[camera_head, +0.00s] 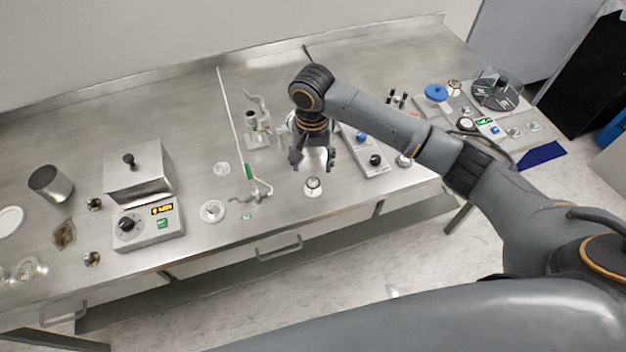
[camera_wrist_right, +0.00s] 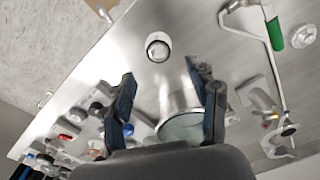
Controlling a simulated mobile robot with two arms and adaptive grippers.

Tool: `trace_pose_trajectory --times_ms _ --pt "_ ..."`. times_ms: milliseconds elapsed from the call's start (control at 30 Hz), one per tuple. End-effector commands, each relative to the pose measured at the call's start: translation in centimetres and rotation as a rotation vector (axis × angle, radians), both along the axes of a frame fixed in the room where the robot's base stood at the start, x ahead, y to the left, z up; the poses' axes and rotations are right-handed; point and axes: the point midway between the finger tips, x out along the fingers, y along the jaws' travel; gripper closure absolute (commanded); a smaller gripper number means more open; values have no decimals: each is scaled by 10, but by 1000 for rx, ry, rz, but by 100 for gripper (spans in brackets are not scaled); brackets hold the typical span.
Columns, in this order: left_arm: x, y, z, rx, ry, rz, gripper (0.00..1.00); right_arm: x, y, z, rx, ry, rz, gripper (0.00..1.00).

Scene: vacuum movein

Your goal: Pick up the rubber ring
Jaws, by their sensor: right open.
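A small round ring-like piece (camera_head: 312,185), pale with a dark rim, rests on the steel bench near its front edge. I take it as the rubber ring, though it is too small to be sure. It also shows beyond my fingertips in the right wrist view (camera_wrist_right: 158,47). My right gripper (camera_head: 313,162) points down over the bench, just behind the ring and apart from it. Its fingers are spread, with nothing gripped, in the right wrist view (camera_wrist_right: 160,75). A clear or shiny cylindrical vessel (camera_wrist_right: 180,100) shows between and beyond the fingers. My left gripper is not in view.
A control box (camera_head: 150,222) stands farther left. A small panel with knobs (camera_head: 362,150) is close on the right. The bench's front edge is near.

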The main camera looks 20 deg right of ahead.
Motion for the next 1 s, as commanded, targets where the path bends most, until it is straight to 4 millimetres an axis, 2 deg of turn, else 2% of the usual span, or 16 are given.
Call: trace_pose_trajectory --times_ms 133,267,433,1000 --pt "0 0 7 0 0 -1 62 -2 -1 -10 -1 3 0 40" --pt "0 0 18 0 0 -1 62 -5 -2 -29 -3 4 0 40" --pt "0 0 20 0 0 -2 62 -4 -1 -51 -1 0 1 40" --pt "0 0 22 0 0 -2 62 -4 -1 -55 0 -1 1 40"
